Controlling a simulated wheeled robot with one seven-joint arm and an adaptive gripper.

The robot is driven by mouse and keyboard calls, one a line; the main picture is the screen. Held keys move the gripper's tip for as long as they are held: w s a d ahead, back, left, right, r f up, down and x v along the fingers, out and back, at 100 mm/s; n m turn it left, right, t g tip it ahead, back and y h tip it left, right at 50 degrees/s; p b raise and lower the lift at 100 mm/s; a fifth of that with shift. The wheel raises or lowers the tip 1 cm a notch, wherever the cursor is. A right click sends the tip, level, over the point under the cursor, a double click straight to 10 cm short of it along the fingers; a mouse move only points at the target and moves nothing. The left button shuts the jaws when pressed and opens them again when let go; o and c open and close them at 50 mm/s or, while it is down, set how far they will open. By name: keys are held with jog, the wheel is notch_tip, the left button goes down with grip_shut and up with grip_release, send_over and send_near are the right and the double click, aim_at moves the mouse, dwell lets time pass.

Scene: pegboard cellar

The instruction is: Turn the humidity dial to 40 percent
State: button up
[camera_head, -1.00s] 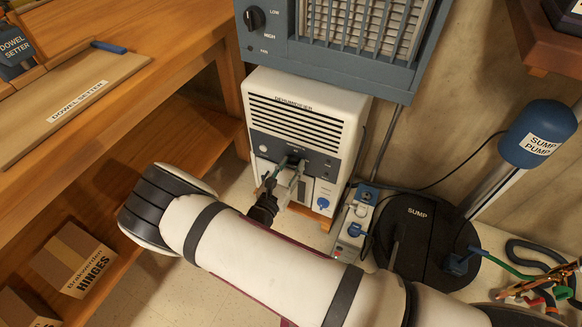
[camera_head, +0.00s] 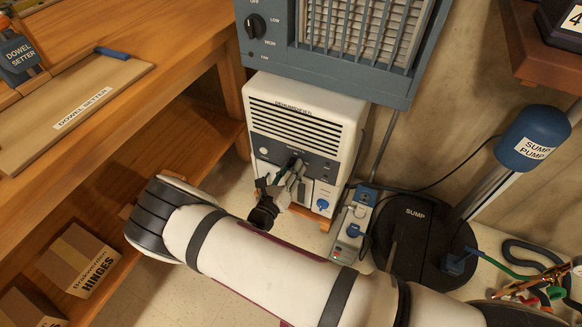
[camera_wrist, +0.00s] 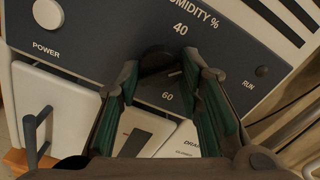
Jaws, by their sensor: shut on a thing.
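I cannot read where the dial points. My gripper (camera_wrist: 165,72) is shut on the dial, with a green-lined finger on each side. In the head view my gripper (camera_head: 292,170) is at the panel's middle, hiding most of the dial.
A POWER button (camera_wrist: 48,14) is left of the dial and a RUN light or button (camera_wrist: 261,71) right. A wooden bench (camera_head: 150,90) stands left. A power strip (camera_head: 352,228) and black sump cover (camera_head: 405,235) are right. The blue-grey unit (camera_head: 330,70) overhangs the dehumidifier.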

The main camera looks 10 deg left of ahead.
jog(key=shift+d+n+p, duration=0.1)
jog(key=shift+n+p, duration=0.55)
jog(key=shift+n, duration=3.55)
jog(key=o, duration=1.2)
jog(key=shift+c, duration=0.2)
jog(key=v, duration=1.2)
jog(key=shift+r, duration=0.1)
